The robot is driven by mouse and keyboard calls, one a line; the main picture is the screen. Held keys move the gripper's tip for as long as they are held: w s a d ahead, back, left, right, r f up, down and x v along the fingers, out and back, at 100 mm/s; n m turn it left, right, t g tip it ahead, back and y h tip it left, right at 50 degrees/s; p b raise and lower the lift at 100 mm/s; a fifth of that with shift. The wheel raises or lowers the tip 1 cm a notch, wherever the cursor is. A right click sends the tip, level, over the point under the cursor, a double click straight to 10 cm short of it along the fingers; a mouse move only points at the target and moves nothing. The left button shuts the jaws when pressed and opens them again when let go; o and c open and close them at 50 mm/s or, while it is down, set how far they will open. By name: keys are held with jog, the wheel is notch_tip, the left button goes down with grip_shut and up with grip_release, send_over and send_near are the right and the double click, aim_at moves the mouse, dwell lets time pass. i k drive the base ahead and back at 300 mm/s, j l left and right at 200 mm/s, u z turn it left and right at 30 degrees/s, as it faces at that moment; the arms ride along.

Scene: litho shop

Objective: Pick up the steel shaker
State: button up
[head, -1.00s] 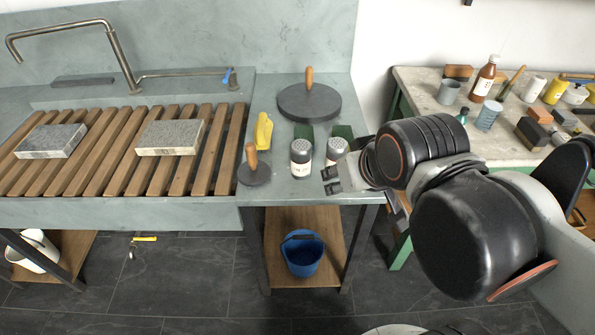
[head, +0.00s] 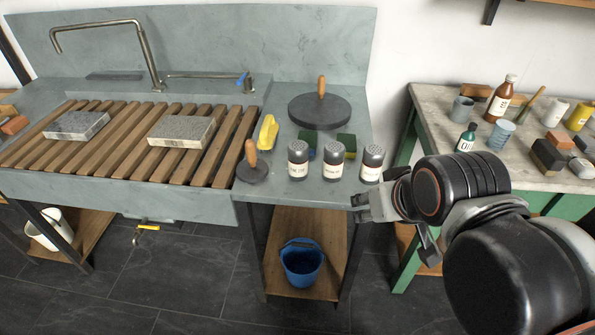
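Three shakers with grey perforated metal tops and white labels stand upright in a row at the front right of the grey stone counter: a left one (head: 298,160), a middle one (head: 333,161) and a right one (head: 372,165). The label writing is too small to read surely, so I cannot tell which is the steel shaker. My gripper (head: 359,208) is in front of and just below the right shaker, near the counter's front edge. Its fingers point left, look spread apart, and hold nothing.
Behind the shakers lie green sponges (head: 346,143) and a dark disc with a wooden handle (head: 320,110). A smaller handled disc (head: 252,172) and a yellow bottle (head: 268,132) are left. A cluttered marble-topped table (head: 440,110) stands right. A blue bucket (head: 301,265) is below.

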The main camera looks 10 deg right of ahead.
aim_at(299, 150)
jog(key=k+l, duration=0.1)
jog(key=l, duration=0.4)
jog(key=u, duration=1.45)
